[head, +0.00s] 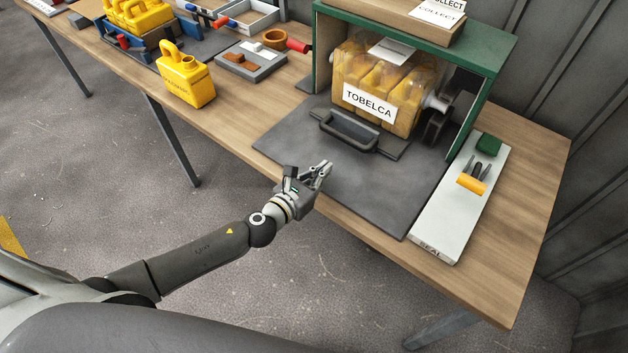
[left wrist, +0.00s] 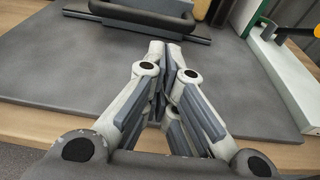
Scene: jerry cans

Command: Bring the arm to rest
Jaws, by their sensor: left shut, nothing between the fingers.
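My left arm (head: 200,253) reaches in from the left in the head view, bent only slightly, over the front edge of the workbench. My left gripper (head: 325,168) is above the dark grey mat in front of the green cabinet. In the left wrist view the left gripper's fingers (left wrist: 157,75) are closed together, with nothing between them. They point toward a black handle (left wrist: 140,12) and are apart from it. My right gripper is not in either view.
A green cabinet (head: 497,60) holds bundled yellow cans labelled TOBELCA (head: 375,88). A yellow jerry can (head: 188,82) stands farther left. Open floor (head: 90,180) lies before the bench.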

